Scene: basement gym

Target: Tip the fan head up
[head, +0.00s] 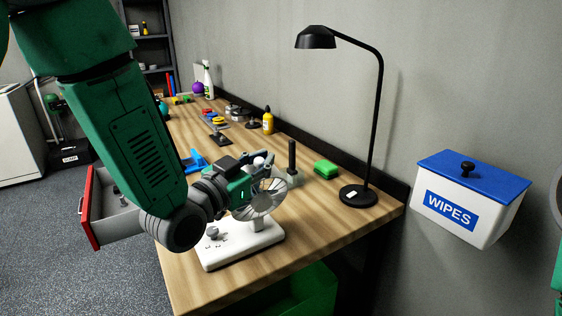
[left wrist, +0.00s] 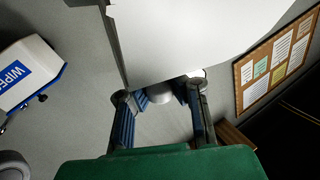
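The fan stands on the workbench, with a white base (head: 240,245) and a round grey caged head (head: 262,201). The cage faces toward the front right. My left gripper (head: 276,168) is at the top and back of the fan head, partly covering it. Its fingers are apart. In the left wrist view, the two blue-padded fingers (left wrist: 162,115) stand apart with a pale rounded part between and beyond them. I cannot tell whether they touch it. A large white surface fills the top of that view; I cannot tell what it is. My right gripper is out of view.
A red-fronted drawer (head: 92,208) is open at left. A wipes box (head: 468,205) hangs on the wall.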

